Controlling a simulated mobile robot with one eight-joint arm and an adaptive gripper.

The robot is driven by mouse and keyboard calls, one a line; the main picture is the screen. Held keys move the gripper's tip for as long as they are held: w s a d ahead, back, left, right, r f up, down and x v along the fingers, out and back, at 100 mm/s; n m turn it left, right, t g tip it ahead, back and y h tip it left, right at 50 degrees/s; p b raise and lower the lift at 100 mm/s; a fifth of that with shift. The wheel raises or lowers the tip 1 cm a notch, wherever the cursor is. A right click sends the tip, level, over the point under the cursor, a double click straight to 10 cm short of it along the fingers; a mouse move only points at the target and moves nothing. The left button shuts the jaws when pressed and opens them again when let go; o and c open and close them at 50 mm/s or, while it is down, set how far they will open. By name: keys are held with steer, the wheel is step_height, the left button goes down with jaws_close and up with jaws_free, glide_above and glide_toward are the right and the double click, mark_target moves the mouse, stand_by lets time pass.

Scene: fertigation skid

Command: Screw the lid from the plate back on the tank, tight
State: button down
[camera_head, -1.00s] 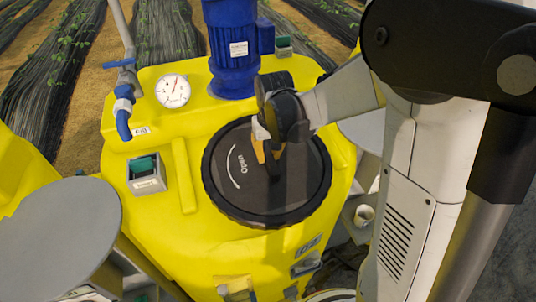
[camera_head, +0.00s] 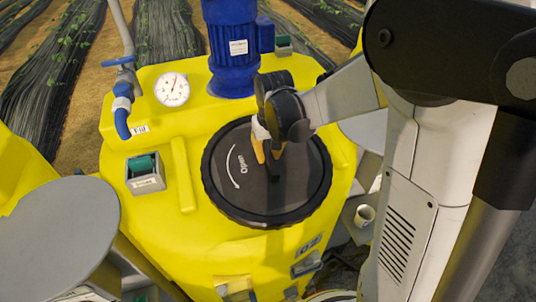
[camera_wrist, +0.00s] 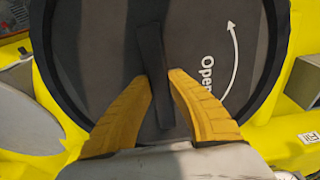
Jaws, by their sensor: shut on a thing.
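The black round lid (camera_head: 235,200) lies over the opening on top of the yellow tank (camera_head: 160,235). It has a ribbed rim, a raised bar handle and a white "Open" arrow. My gripper (camera_head: 268,158) is above its middle, with yellow fingers shut on the handle. In the wrist view the fingers (camera_wrist: 160,82) stand on either side of the dark bar (camera_wrist: 152,50), and the lid (camera_wrist: 100,45) fills the view. The thread under the lid is hidden. A round grey plate (camera_head: 55,240) at the left is bare.
A blue motor (camera_head: 232,60), a pressure gauge (camera_head: 172,89) and a blue valve pipe (camera_head: 122,105) stand behind and left of the lid. A green switch box (camera_head: 145,175) is at the left. Another grey disc (camera_head: 365,130) is partly behind my arm.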

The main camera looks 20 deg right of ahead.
steer(key=shift+w+f+b, duration=0.15)
steer(key=shift+f+b, duration=0.75)
steer(key=shift+b, duration=0.2)
stand_by(0.9)
stand_by(0.3)
steer(key=c, duration=0.9)
jaws_free()
steer(key=shift+c, duration=0.2)
jaws_close()
stand_by(0.5)
